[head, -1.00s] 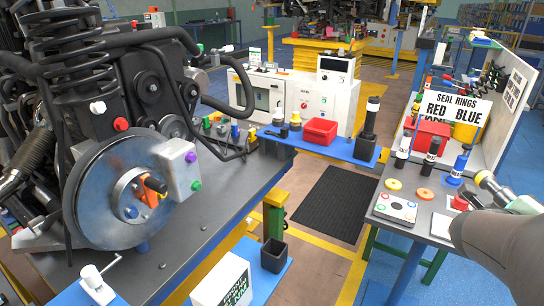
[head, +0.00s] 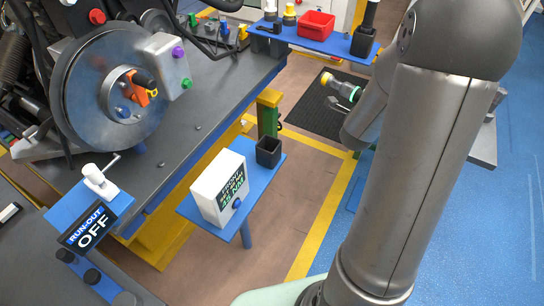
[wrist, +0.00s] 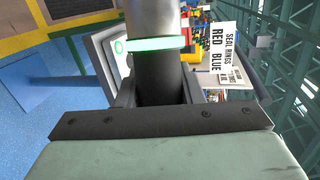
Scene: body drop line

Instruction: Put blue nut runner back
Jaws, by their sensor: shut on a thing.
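In the wrist view my gripper (wrist: 158,92) is shut around a cylindrical tool (wrist: 157,75), which I take for the nut runner. It has a dark body, a silver-grey part and a lit green band; no blue shows on it. In the head view its end with the green band (head: 343,89) shows left of my arm, above the floor mat; my arm hides most of the gripper. An empty black square holder (head: 268,152) stands on a small blue stand (head: 247,197). Another black holder (head: 364,42) on the far blue shelf has a dark tool upright in it.
A white torque box (head: 218,188) stands beside the empty holder. The workbench (head: 190,150) with the large disc hub is at left, a run-out sign (head: 88,228) in front. A red bin (head: 317,24) sits on the far shelf. Floor between stand and arm is clear.

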